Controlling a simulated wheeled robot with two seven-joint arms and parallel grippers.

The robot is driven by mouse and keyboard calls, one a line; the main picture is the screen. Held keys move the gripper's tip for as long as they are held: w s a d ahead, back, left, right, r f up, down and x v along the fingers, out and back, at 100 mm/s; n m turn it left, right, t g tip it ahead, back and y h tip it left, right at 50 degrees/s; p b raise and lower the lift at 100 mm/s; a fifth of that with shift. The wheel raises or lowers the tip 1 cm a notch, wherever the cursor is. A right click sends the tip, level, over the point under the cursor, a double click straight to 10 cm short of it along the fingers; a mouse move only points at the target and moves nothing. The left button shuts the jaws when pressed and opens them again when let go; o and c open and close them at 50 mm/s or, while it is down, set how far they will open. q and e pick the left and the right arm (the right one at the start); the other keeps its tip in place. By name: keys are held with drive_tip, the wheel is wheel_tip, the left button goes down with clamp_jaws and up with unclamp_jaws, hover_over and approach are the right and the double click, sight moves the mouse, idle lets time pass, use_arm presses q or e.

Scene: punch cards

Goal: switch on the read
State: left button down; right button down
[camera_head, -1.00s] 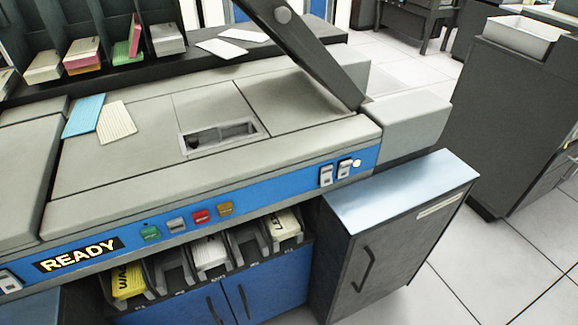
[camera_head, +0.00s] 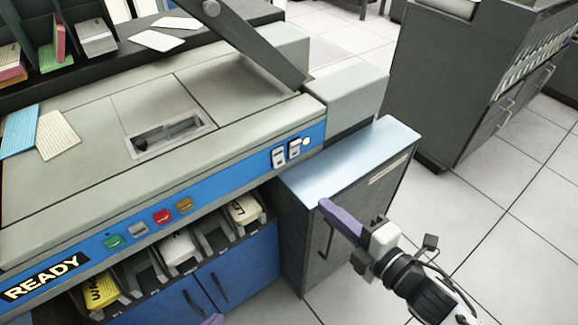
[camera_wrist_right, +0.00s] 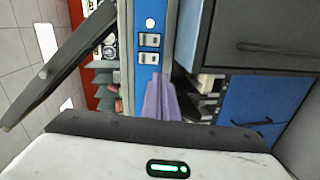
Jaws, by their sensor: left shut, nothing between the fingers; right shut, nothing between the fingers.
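Two rocker switches, a left one (camera_head: 278,157) and a right one (camera_head: 295,149), sit at the right end of the machine's blue front panel. They also show in the right wrist view, as an upper switch (camera_wrist_right: 149,40) and a lower switch (camera_wrist_right: 149,58). I cannot read their labels. A round white lamp (camera_head: 306,142) is beside them and looks lit. My right gripper (camera_head: 325,206), with purple fingers, is shut and empty, in front of the grey cabinet and apart from the switches. Only a purple tip of my left gripper (camera_head: 213,320) shows at the bottom edge; it is shut.
A lit READY sign (camera_head: 45,277) and several coloured buttons, one a red button (camera_head: 161,217), line the blue panel. Card stackers (camera_head: 180,250) lie below. A grey cabinet (camera_head: 350,160) with a pale top juts out right of the panel. Open floor (camera_head: 490,220) lies further right.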

drive_tip(key=shift+w+a+r+n, duration=0.1)
drive_tip(key=shift+a+r+n, duration=0.05)
drive_tip(key=shift+r+n, duration=0.3)
approach(280, 165)
drive_tip(key=x, duration=0.6)
drive_tip(key=shift+w+a+f, duration=0.1)
drive_tip(key=shift+w+a, duration=0.05)
drive_tip(key=shift+w, duration=0.05)
